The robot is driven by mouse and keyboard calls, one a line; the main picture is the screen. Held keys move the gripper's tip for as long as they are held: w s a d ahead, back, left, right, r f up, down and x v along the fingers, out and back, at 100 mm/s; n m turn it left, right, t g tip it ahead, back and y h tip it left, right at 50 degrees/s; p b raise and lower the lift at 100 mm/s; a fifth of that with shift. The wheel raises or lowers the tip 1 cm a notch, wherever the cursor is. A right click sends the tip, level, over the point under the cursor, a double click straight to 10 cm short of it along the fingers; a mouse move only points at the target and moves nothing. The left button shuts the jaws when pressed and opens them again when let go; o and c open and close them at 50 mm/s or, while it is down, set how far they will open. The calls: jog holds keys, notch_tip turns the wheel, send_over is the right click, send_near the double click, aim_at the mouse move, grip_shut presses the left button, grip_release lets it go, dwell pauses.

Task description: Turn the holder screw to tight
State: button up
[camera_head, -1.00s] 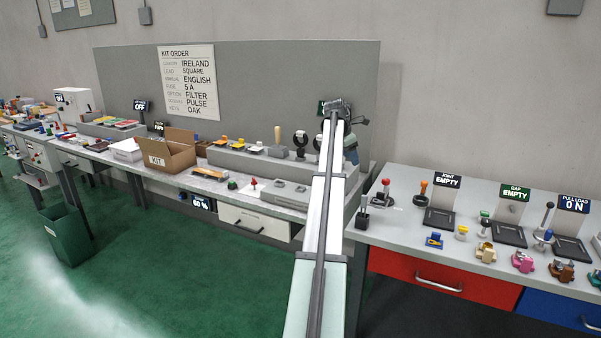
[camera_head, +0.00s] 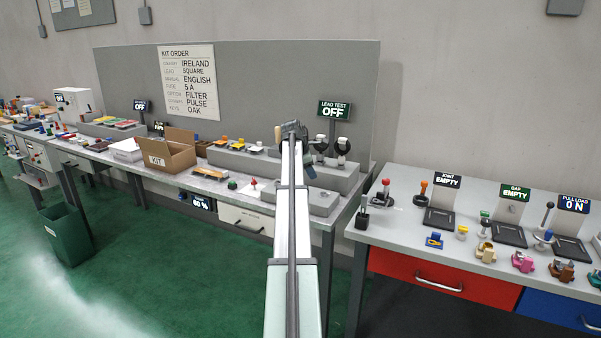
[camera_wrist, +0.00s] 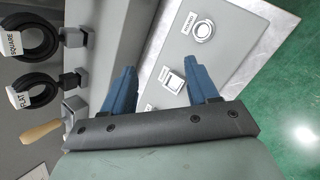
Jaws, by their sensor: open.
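I cannot make out a part that is surely the holder screw in either view. My gripper (camera_wrist: 160,70) is open and empty, with its two blue fingers spread above a grey fixture plate (camera_wrist: 228,52). The plate carries a round fitting (camera_wrist: 203,30) and a small square white fitting (camera_wrist: 173,82), each beside a small label. The fittings lie between and beyond the fingertips, not held. In the head view my gripper (camera_head: 308,168) is partly hidden by my arm, above the right end of the grey bench (camera_head: 310,216).
Black ring-shaped leads (camera_wrist: 36,36) tagged SQUARE and FLAT stand left of the gripper, by a wooden handle (camera_wrist: 40,132). The LEAD TEST sign (camera_head: 335,109) reads OFF. An open KIT box (camera_head: 168,153) stands to the left. A second bench (camera_head: 405,220) with fixtures is at right.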

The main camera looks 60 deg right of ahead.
jog(key=shift+m, duration=0.3)
jog(key=shift+w+a+f, duration=0.25)
jog(key=shift+w+a, duration=0.05)
jog(key=shift+w, duration=0.25)
jog(key=shift+w+a+f, duration=0.25)
jog(key=shift+w+f, duration=0.05)
jog(key=shift+w, duration=0.25)
jog(key=shift+w+a+f, duration=0.25)
jog(key=shift+w+a, duration=0.05)
jog(key=shift+w, duration=0.25)
notch_tip(320, 180, up, 11)
jog(key=m+g, duration=0.1)
jog(key=m, duration=0.2)
send_over(386, 179)
jog(key=w+a, duration=0.3)
jog(key=a+n+y, duration=0.2)
jog(key=n+y, duration=0.1)
jog(key=n, duration=0.6)
jog(key=shift+h, duration=0.3)
jog(key=x, duration=1.3)
jog(key=shift+s+f, duration=0.2)
jog(key=shift+f, duration=0.05)
jog(key=c, duration=1)
